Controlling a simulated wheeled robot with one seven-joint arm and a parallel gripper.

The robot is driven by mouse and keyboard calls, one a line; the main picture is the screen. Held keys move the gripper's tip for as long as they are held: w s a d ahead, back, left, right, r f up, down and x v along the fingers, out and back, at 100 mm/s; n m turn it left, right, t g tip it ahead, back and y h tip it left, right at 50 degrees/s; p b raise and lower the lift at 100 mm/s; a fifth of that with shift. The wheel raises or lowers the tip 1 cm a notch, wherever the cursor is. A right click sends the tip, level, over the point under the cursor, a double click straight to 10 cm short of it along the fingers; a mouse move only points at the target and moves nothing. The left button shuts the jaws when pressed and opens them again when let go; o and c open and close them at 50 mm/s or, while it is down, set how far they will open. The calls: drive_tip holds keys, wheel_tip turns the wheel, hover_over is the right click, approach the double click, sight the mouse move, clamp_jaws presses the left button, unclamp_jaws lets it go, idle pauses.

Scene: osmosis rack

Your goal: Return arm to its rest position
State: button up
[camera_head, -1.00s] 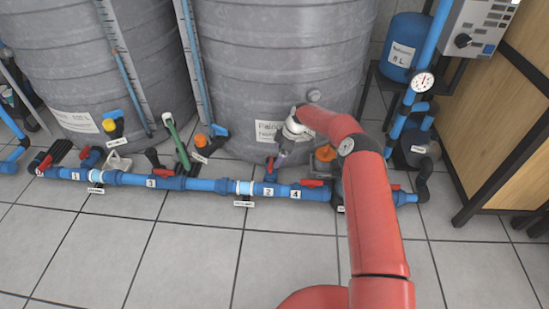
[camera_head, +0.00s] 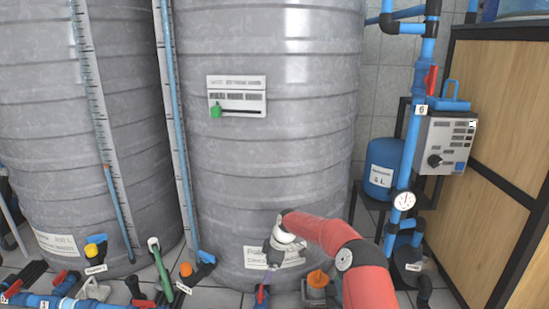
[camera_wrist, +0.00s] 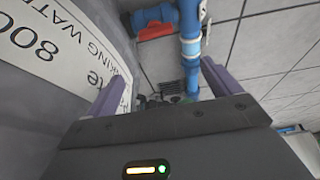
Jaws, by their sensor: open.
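My red arm (camera_head: 340,245) reaches up from the lower right in the head view. My gripper (camera_head: 270,255) is at its end, in front of the white label low on the right grey tank (camera_head: 265,160). In the wrist view my gripper (camera_wrist: 163,85) is open, its two purple-grey fingers apart with nothing held between them. The printed tank label (camera_wrist: 60,50) is close beside the left finger. A blue pipe (camera_wrist: 190,45) with a red-handled valve (camera_wrist: 153,32) shows beyond the fingers.
A second grey tank (camera_head: 60,130) stands at the left. Valves and a blue pipe (camera_head: 60,302) run along the tank bases. At the right are a blue pressure vessel (camera_head: 382,165), a control box (camera_head: 447,145), a gauge (camera_head: 404,200) and a wooden panel (camera_head: 500,150).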

drive_tip(key=s+d+r+m+t+h, duration=0.1)
drive_tip(key=s+d+r+m, duration=0.15)
drive_tip(key=s+r, duration=0.5)
drive_tip(key=s+d+r+m+t+h, duration=0.1)
drive_tip(key=s+d+r+m, duration=0.2)
drive_tip(key=r, duration=0.7)
drive_tip(key=s+d+r+m+t+h, duration=0.1)
drive_tip(key=s+d+r+h, duration=0.1)
drive_tip(key=s+r, duration=0.6)
drive_tip(key=s+d+r+m+t, duration=0.1)
drive_tip(key=s+d+m, duration=0.25)
drive_tip(key=s, duration=0.55)
drive_tip(key=s+d+r+m, duration=0.1)
drive_tip(key=s+d+m, duration=0.25)
drive_tip(key=s, duration=0.55)
drive_tip(key=s+d+r+m+t, duration=0.1)
drive_tip(key=s+d+m, duration=0.25)
drive_tip(key=s, duration=0.55)
wheel_tip(320, 180, up, 12)
drive_tip(key=p, duration=1.2)
drive_tip(key=shift+a+r, duration=0.2)
drive_tip(key=shift+a, duration=0.1)
drive_tip(key=shift+c, duration=0.3)
